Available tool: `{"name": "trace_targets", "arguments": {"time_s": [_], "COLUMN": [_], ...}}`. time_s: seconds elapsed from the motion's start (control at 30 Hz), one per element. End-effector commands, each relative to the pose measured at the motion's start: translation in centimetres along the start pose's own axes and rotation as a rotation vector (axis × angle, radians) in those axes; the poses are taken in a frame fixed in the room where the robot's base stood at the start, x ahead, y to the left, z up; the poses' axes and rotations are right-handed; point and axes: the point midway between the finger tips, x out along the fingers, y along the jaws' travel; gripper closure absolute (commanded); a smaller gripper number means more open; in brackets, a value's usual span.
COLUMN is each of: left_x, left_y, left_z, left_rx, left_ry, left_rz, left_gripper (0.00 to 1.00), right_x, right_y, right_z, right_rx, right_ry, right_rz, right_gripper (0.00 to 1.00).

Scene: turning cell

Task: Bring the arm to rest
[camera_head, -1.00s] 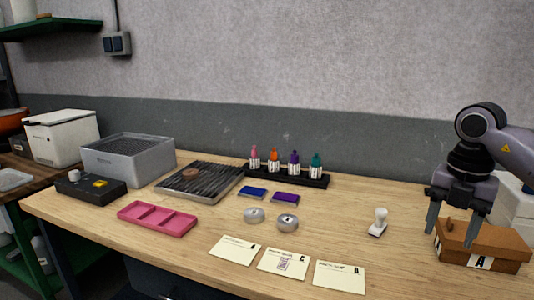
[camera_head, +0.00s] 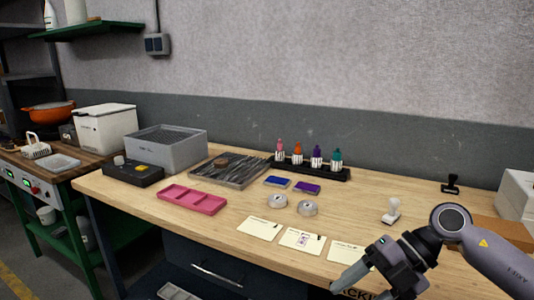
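My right arm comes in from the right in the head view. Its gripper (camera_head: 362,290) is low at the front edge of the table, with its fingers pointing down and left. The fingers look apart, with nothing seen between them, though the lower finger is partly cut off by the picture edge. The gripper covers part of the rightmost card (camera_head: 345,252). The arm hides much of the brown box (camera_head: 500,232) at the right. My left gripper is not in view.
The wooden table (camera_head: 130,195) holds a pink tray (camera_head: 192,199), a rack of bottles (camera_head: 310,169), two ink pads, two round tins, cards (camera_head: 259,228), a white stamp (camera_head: 391,212) and a black stamp (camera_head: 451,184). A grey bin (camera_head: 166,147) stands at the back left.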

Motion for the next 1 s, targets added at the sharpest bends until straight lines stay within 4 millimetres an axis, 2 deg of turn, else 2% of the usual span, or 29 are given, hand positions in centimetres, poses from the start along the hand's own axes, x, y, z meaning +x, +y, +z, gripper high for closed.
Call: {"name": "trace_targets", "arguments": {"time_s": [0.03,0.1,0.2,0.4,0.53,0.67,0.77,0.87,0.9,1.0], "left_x": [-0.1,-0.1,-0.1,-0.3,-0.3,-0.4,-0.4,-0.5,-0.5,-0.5], "left_y": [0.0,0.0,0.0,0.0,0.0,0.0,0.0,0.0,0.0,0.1], "left_z": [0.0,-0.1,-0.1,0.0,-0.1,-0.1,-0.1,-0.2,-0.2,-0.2], "left_rx": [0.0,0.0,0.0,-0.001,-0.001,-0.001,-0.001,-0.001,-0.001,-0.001], "left_ry": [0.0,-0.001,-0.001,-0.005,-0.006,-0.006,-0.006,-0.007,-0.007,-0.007], "left_rz": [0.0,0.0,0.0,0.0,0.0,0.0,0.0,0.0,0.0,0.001], "left_gripper": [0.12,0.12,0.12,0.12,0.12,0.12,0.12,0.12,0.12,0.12], "right_x": [2.1,3.9,5.6,6.6,6.5,6.6,7.1,8.2,8.8,10.6], "right_y": [0.8,2.2,4.0,6.0,5.3,2.6,-0.8,-5.3,-7.4,-12.9], "right_z": [-1.1,-2.3,-3.6,-4.1,-2.8,-0.7,0.9,2.1,2.3,2.2], "right_rx": [-0.01,-0.015,0.008,0.167,0.341,0.566,0.767,0.986,1.077,1.308], "right_ry": [0.062,0.123,0.183,0.203,0.144,0.037,-0.071,-0.192,-0.245,-0.371], "right_rz": [0.101,0.249,0.464,0.88,1.111,1.291,1.384,1.43,1.435,1.413], "right_gripper": [0.41,0.41,0.41,0.41,0.41,0.41,0.41,0.41,0.41,0.41]}}
